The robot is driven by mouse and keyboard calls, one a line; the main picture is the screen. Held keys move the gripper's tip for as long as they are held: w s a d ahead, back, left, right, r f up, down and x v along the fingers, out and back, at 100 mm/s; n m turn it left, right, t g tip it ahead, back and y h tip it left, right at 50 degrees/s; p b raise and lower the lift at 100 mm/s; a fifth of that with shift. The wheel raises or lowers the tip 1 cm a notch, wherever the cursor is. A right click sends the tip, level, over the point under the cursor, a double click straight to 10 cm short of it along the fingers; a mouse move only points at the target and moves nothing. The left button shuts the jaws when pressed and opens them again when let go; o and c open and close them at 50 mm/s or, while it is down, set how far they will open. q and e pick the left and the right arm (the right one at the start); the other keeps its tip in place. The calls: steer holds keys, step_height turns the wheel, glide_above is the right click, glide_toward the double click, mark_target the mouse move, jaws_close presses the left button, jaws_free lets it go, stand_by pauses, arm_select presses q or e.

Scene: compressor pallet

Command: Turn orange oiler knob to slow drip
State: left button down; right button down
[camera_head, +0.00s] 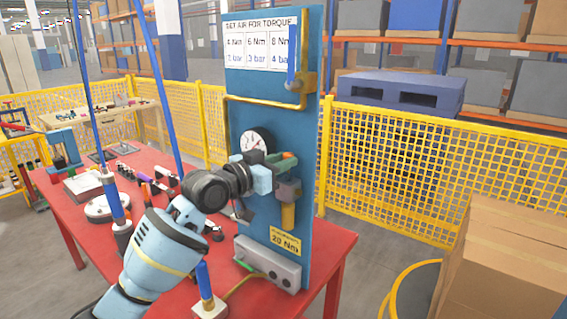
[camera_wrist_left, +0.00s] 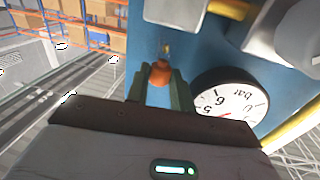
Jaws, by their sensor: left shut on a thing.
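The orange oiler knob (camera_wrist_left: 160,73) sits between the two green fingers of my left gripper (camera_wrist_left: 160,82) in the left wrist view. The gripper is shut on it. In the head view my left gripper (camera_head: 284,161) reaches the upper part of the oiler unit on the blue panel (camera_head: 270,110). A bit of the orange knob (camera_head: 289,155) shows at the fingertips there. A grey oiler body with an amber bowl (camera_head: 288,215) hangs below. The knob's marking and any drip are too small to see. My right gripper is not in view.
A round pressure gauge (camera_head: 255,141) is left of the oiler; it shows close to my fingers in the wrist view (camera_wrist_left: 226,100). Yellow pipe (camera_head: 262,102) runs above. The red table (camera_head: 325,262) holds a grey box (camera_head: 268,264) and several tools. Cardboard boxes (camera_head: 510,260) stand at right.

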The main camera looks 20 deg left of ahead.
arm_select(q)
steer(key=shift+a+m+h, duration=0.1)
steer(key=shift+m+h, duration=0.2)
stand_by(0.4)
steer(key=c, duration=1.2)
jaws_free()
steer(key=shift+r, duration=0.1)
